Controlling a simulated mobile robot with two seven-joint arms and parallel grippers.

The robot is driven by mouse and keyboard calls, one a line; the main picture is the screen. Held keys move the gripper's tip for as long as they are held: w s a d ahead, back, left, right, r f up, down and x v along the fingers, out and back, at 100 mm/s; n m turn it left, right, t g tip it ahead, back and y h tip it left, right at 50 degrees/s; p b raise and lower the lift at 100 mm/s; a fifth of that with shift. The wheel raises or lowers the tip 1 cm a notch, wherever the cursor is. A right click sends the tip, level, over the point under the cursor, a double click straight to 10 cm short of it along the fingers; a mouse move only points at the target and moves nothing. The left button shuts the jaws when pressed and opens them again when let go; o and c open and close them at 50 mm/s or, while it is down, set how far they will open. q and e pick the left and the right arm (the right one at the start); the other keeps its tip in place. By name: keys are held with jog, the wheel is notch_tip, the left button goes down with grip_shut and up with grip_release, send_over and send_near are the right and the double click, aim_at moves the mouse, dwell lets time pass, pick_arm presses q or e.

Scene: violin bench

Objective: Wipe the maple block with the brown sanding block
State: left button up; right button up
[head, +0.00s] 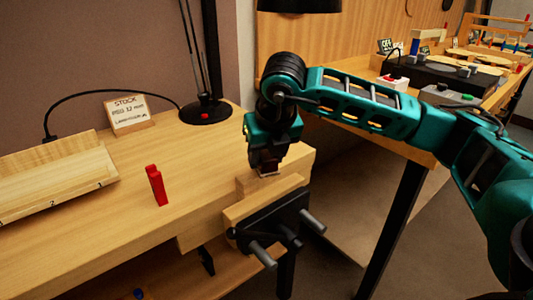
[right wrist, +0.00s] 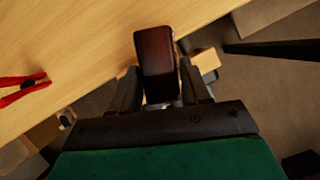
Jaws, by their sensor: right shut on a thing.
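My right gripper (head: 266,167) is over the right end of the bench, just above the vise. In the right wrist view its two dark fingers (right wrist: 161,84) are shut on the brown sanding block (right wrist: 156,50), a dark reddish-brown piece. In the head view the sanding block is mostly hidden by the gripper. Pale wood (head: 262,197) shows at the vise directly below the gripper. I cannot tell the maple block apart from the wooden vise jaws, or whether the sanding block touches it. My left gripper is not in view.
The black vise (head: 277,222) with its protruding rods sits at the bench's right end. A wooden rack (head: 62,178), a stock sign (head: 127,113) and a lamp base (head: 207,112) lie farther left and back.

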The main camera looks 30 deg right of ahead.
aim_at(249, 176)
jog(key=shift+f+b, duration=0.3)
jog(key=shift+f, duration=0.1)
jog(key=shift+s+a+r, duration=0.1)
jog(key=shift+s+a, duration=0.05)
jog(key=shift+a, duration=1.5)
jog(key=shift+s+a+b, duration=0.1)
jog(key=shift+a+b, duration=0.3)
jog(key=shift+a, duration=1.15)
jog(key=shift+d+f+b, duration=0.25)
jog(key=shift+d+b, duration=0.45)
jog(key=shift+d, duration=0.6)
jog(key=shift+w+d+r+b, duration=0.15)
jog(key=shift+d+b, duration=0.4)
jog(key=shift+d, duration=1.4)
